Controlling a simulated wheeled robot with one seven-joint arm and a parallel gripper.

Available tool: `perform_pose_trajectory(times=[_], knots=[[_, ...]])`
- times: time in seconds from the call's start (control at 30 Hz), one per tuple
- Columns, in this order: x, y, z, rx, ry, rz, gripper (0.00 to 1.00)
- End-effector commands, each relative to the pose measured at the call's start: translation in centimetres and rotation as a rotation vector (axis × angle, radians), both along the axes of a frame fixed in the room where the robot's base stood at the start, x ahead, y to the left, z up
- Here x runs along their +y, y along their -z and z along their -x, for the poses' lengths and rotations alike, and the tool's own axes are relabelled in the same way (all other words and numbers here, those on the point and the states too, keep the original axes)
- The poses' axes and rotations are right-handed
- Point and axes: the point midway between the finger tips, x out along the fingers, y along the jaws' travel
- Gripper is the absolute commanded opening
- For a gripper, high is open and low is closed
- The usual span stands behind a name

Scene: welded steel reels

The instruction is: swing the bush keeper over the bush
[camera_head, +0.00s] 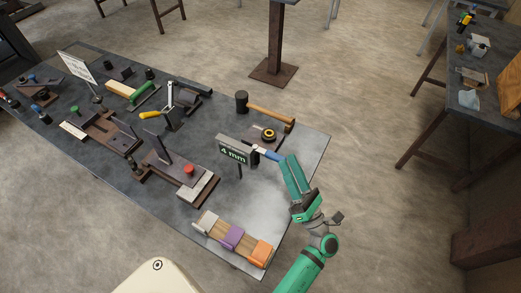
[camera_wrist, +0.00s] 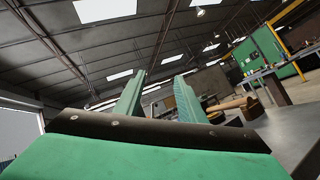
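My gripper (camera_head: 287,165) is over the right part of the steel table (camera_head: 262,190). In the wrist view its two green fingers (camera_wrist: 160,80) stand apart with nothing seen between them. A blue-handled tool (camera_head: 271,154) lies by the fingertips in the head view; I cannot tell whether they touch it. A dark fixture (camera_head: 165,180) with an upright plate and a red knob (camera_head: 188,169) stands left of my gripper. A similar fixture (camera_head: 105,132) stands farther left. The bush and its keeper are too small to pick out for certain.
A "4 mm" sign (camera_head: 233,155) stands close left of my gripper. A toggle clamp (camera_head: 172,110) is farther back. The table's right corner is bare.

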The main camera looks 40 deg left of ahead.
Motion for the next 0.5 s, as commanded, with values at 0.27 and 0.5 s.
perform_pose_trajectory(times=[0.27,0.5], knots=[[3.4,3.4,-2.9,-0.506,-0.113,0.381,0.36],[3.1,5.7,-4.5,-0.738,-0.207,0.545,0.36]])
